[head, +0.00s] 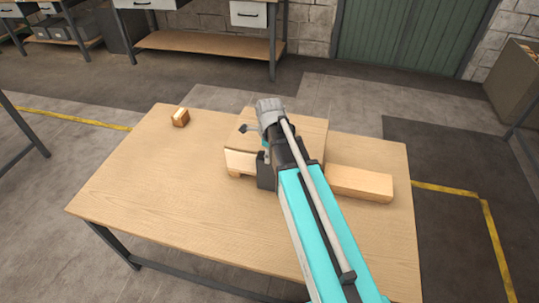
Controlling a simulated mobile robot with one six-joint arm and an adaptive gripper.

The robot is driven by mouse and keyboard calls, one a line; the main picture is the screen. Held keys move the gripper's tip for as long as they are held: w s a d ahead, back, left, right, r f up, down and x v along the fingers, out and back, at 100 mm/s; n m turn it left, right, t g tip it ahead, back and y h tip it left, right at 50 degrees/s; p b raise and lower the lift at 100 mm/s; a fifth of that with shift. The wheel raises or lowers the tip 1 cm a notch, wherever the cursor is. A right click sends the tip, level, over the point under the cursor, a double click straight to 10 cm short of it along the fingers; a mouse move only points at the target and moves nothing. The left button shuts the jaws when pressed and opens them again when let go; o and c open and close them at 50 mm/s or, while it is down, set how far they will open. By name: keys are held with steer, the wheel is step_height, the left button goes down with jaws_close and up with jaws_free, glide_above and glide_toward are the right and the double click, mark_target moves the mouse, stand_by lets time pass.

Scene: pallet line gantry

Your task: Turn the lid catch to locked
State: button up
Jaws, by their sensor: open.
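A wooden box with a flat lid (304,126) sits on the table (180,210), right of its middle. My arm reaches over it from the lower right and covers part of the lid and front. A small dark piece (243,128) shows at the lid's left edge; I cannot tell whether it is the catch. My gripper (266,176) seems to be the dark block below the wrist, at the box's front side. It is open, but its fingers are hard to make out. I cannot tell whether it touches the box. The catch's position cannot be read.
A long wooden beam (360,183) lies to the right of the box. The table's left and front parts are clear. Workbenches (205,42) and a green door (415,30) stand behind.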

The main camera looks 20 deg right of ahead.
jaws_close()
steer(key=shift+n, duration=0.4)
steer(key=n, duration=0.3)
steer(key=shift+n, duration=0.3)
steer(key=n, duration=1.3)
steer(key=shift+n, duration=0.4)
